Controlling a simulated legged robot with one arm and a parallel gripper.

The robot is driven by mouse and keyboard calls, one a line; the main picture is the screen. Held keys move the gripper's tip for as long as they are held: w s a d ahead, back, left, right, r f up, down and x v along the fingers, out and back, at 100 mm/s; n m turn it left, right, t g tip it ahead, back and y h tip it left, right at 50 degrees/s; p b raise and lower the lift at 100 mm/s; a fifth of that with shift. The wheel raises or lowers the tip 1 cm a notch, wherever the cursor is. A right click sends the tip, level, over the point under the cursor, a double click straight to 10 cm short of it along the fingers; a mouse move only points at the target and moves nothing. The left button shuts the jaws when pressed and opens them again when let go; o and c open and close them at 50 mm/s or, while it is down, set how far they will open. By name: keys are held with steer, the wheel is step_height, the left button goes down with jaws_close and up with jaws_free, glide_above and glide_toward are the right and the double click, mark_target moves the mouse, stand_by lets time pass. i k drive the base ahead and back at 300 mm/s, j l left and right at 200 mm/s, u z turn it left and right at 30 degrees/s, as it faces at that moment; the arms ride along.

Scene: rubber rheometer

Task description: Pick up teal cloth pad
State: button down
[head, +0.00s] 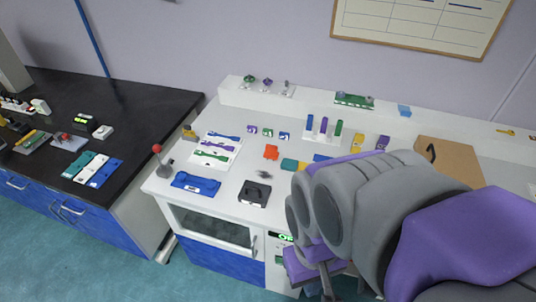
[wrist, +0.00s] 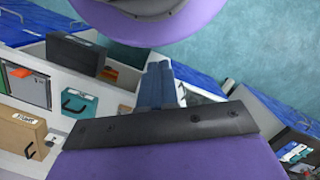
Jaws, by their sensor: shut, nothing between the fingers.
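A small flat teal piece (head: 289,163) lies on the white bench top, beside a yellow piece; it may be the cloth pad, but it is too small to be sure. Another teal flat item (head: 82,164) lies on the black bench at left. My gripper (head: 325,283) is low at the front edge of the white bench, right of centre, well apart from both. In the wrist view my gripper's fingers (wrist: 161,82) are together and empty. My arm hides part of the bench top at right.
The white bench (head: 222,199) holds a blue tray (head: 195,184), a black box (head: 253,193), an orange piece (head: 271,152) and a rack of coloured bars. A red-knobbed lever (head: 157,149) stands at its left corner. A cardboard-coloured case (head: 450,160) stands at right.

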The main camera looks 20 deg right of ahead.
mark_target(290, 165)
steer(key=i+j+z, duration=0.6)
steer(key=j+z, duration=0.15)
steer(key=j, duration=0.2)
